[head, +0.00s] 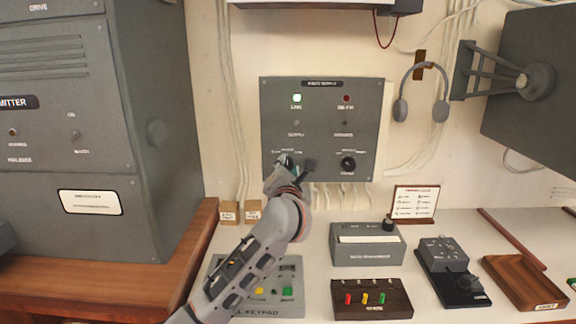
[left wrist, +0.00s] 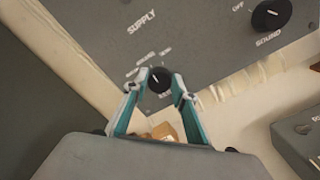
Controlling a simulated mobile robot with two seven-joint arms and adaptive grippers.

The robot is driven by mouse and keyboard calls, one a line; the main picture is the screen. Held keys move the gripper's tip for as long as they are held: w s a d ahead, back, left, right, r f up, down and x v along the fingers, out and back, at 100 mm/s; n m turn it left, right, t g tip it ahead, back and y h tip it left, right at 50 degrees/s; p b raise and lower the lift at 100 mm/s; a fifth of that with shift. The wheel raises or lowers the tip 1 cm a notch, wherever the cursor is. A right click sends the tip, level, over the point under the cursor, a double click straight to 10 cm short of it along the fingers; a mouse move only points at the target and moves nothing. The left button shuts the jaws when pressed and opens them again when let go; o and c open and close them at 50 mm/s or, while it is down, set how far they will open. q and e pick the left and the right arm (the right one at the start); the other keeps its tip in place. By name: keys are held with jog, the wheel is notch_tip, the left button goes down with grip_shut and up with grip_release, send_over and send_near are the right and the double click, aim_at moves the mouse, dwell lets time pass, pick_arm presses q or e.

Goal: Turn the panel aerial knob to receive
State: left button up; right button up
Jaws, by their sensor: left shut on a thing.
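The grey wall panel (head: 322,140) carries a lit green lamp, a dark red lamp and knobs along its lower part. The black aerial knob (left wrist: 158,79) is at the panel's lower left, with small labels around it that are too blurred to read surely. Its white pointer line slants toward the upper left in the left wrist view. My left gripper (head: 296,166) reaches up to the panel from below and hides most of this knob in the head view. In the left wrist view its fingers (left wrist: 155,88) are on either side of the knob, shut on it.
A second black knob (head: 348,163) sits to the right on the panel. Below are a desk with a grey box (head: 367,256), a keypad (head: 290,285) partly behind my arm, and a dark switch box (head: 372,311). A tall grey cabinet (head: 165,60) stands left. Headphones (head: 421,100) hang right.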

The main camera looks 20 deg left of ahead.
pick_arm(q)
jog(key=shift+f, duration=0.15)
jog(key=o, duration=1.1)
jog(key=v, duration=1.2)
